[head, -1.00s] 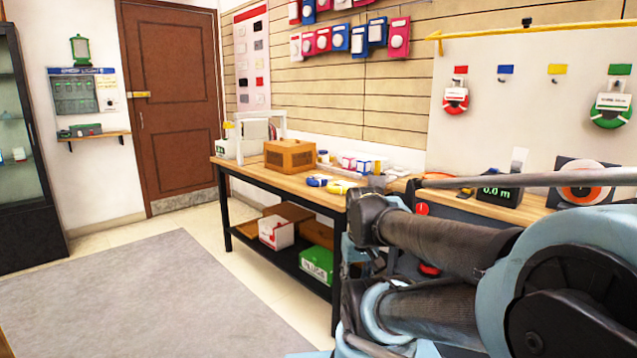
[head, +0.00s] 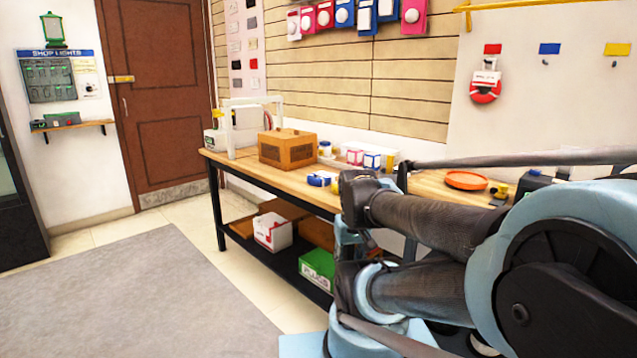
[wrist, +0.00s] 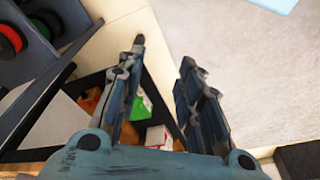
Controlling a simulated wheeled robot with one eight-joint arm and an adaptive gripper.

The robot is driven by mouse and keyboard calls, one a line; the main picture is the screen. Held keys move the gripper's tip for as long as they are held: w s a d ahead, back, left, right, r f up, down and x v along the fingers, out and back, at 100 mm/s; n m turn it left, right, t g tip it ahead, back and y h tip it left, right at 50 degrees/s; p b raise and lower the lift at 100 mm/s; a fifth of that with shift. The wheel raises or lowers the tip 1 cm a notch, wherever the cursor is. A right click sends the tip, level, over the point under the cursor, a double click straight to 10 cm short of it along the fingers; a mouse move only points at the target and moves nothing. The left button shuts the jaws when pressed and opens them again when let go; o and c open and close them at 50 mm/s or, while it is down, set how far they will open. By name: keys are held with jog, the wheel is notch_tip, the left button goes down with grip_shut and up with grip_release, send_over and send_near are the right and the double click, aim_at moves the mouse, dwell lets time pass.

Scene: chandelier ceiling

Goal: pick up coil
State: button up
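A red coil with a white label (head: 485,82) hangs on the pale wall board at the upper right of the head view. A flat orange-red round item (head: 466,180) lies on the bench at right. Red and green spools sit at the upper left of the wrist view, the red one (wrist: 9,40) in front. I cannot tell which of these is the coil meant. My gripper (wrist: 163,53) is open and empty in the wrist view, pointing over the floor beside a dark shelf. In the head view my arm covers the lower right and the fingers are not discernible.
The wooden bench (head: 232,163) carries an orange-brown slatted box (head: 287,148) and small blue and pink packs. Its lower shelf holds a green box (head: 317,270) and a white box (head: 272,231). The grey rug (head: 130,295) at left is clear.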

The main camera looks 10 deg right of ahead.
jog(key=shift+o, duration=1.4)
jog(key=o, duration=0.4)
jog(key=shift+s+r, duration=0.25)
jog(key=shift+r, duration=0.1)
jog(key=o, duration=0.9)
jog(key=w, duration=0.1)
jog(key=r, duration=0.1)
jog(key=w+r, duration=0.1)
jog(key=shift+w+a+t, duration=0.25)
jog(key=shift+w+t, duration=0.05)
jog(key=w+r+n+t+y, duration=0.1)
jog(key=w+r, duration=0.3)
jog(key=w, duration=0.5)
jog(key=w+r+t, duration=0.2)
jog(key=w+r, duration=0.2)
jog(key=w, duration=0.5)
jog(key=w+r+n+t+y, duration=0.1)
jog(key=w+r, duration=0.3)
jog(key=w, duration=0.5)
jog(key=t, duration=0.2)
send_near(319, 176)
jog(key=f, duration=0.1)
jog(key=w+f, duration=0.1)
jog(key=shift+a+f+n, duration=0.25)
jog(key=shift+f+n, duration=0.15)
jog(key=shift+a+x, duration=0.15)
jog(key=shift+x, duration=1.15)
jog(key=shift+a+x, duration=0.1)
jog(key=shift+x, duration=1.25)
